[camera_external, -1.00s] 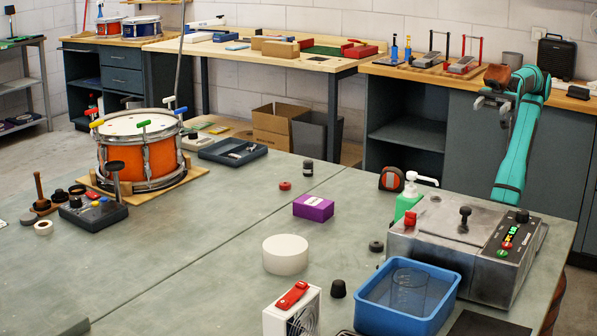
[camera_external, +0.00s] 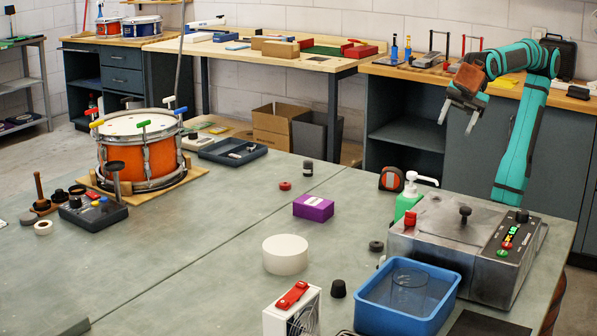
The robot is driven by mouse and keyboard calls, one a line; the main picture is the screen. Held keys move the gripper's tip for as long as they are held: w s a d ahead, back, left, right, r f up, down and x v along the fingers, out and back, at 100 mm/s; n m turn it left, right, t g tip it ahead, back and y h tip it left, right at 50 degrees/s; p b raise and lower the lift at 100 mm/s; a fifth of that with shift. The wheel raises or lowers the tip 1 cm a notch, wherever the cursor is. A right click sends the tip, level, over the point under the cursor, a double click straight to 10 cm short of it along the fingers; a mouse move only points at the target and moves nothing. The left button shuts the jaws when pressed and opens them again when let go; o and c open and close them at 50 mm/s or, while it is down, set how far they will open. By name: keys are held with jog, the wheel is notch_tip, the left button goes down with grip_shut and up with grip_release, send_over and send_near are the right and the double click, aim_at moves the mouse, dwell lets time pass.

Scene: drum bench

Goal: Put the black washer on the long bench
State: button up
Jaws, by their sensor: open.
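My gripper (camera_external: 457,126) is open and empty. It hangs in the air behind the table, in front of the dark cabinets, above and to the right of the washer in the picture. Long wood-topped benches (camera_external: 340,68) run along the back wall; I cannot tell which one the task calls the long bench.
Near the washer are the blue tub (camera_external: 375,321), a black knob (camera_external: 338,289), the white disc (camera_external: 285,255), the grey metal machine (camera_external: 445,240), a green pump bottle (camera_external: 407,204) and a tape measure (camera_external: 393,179). The orange drum (camera_external: 143,163) stands at left. The table's centre-left is clear.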

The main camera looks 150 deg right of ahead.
jog(key=w+d+f+n+g+y, duration=0.2)
jog(key=w+d+f+n+g, duration=0.1)
jog(key=w+d, duration=0.3)
jog(key=w+d+f+n+g+y, duration=0.2)
jog(key=w+d+n+g, duration=0.1)
jog(key=w, duration=0.6)
jog(key=n+g+y, duration=0.3)
jog(key=n+y, duration=0.2)
jog(key=n, duration=0.1)
send_near(376, 243)
jog(key=x, duration=0.8)
jog(key=c, duration=1.1)
jog(key=shift+c, duration=0.2)
